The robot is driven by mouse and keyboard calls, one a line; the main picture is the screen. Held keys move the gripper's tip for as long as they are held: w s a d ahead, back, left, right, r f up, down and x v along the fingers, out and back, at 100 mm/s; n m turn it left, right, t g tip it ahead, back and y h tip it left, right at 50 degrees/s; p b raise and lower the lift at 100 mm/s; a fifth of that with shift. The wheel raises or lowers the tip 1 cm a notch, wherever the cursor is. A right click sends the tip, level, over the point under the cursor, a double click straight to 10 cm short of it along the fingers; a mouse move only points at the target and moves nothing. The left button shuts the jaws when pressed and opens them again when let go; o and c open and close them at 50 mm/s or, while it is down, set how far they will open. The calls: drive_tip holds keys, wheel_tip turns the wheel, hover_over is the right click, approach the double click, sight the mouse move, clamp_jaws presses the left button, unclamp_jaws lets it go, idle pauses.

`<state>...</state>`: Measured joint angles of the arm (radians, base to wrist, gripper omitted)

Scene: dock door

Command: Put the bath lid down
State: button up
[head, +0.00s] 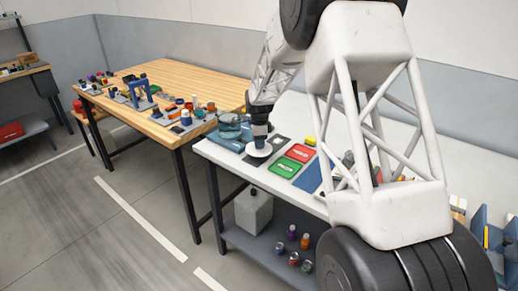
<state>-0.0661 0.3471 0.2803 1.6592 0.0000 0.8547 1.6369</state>
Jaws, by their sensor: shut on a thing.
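My gripper (262,140) points down over the white table at the middle of the head view. It is small here, and its fingers are hard to make out. It is shut on a pale round disc, which looks like the bath lid (257,151), just below the fingers. I cannot tell whether the disc touches the table or hangs a little above it. A blue-teal item (231,130) stands just left of the gripper; I cannot tell if it is the bath.
The white table (212,151) also bears a green tray (299,152), a red tray (286,167) and a yellow item (310,140). My arm hides its right part. A wooden bench (170,72) with many small items stands left. A lower shelf (245,240) holds a grey box and several bottles and cans.

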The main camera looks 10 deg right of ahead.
drive_tip(key=shift+f, duration=1.5)
drive_tip(key=shift+f, duration=0.15)
drive_tip(key=o, duration=1)
drive_tip(key=shift+c, duration=0.2)
wheel_tip(320, 180, up, 12)
drive_tip(key=shift+r, duration=0.15)
